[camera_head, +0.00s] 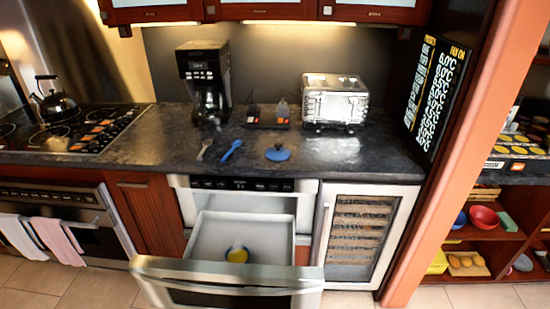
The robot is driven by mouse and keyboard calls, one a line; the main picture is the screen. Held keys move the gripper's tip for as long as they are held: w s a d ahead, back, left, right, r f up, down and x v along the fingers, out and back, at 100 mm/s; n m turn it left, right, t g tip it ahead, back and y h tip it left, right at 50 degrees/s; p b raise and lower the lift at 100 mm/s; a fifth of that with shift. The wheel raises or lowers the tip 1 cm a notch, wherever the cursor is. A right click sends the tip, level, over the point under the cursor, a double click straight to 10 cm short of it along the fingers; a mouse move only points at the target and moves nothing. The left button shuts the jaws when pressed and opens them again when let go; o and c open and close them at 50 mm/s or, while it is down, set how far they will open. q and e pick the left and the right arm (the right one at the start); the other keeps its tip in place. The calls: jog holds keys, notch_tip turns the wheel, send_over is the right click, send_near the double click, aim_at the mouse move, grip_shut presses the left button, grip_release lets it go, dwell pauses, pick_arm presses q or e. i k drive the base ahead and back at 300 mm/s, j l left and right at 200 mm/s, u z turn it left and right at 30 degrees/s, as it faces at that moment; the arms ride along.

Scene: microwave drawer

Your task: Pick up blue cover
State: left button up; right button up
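The blue cover (278,152) is a round blue lid with a small knob on top. It lies on the dark countertop, above the right part of the microwave drawer. The microwave drawer (212,226) below the counter is pulled open. Neither of my grippers shows in the head view, and nothing touches the cover.
On the counter (350,165), a blue utensil (231,149) and a grey one (204,149) lie left of the cover. A coffee maker (204,85), a dark caddy (268,118) and a silver toaster (335,100) stand behind. The open drawer front (230,284) juts out below. An orange-pink post (465,150) stands at right.

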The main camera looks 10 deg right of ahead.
aim_at(277, 152)
jog(key=u, duration=0.2)
jog(key=i+l+u, duration=0.15)
jog(key=l+u, duration=0.3)
jog(key=i+l+u, duration=0.1)
jog(key=l+u, duration=0.15)
jog(key=u, duration=0.25)
jog(key=l+u, duration=0.45)
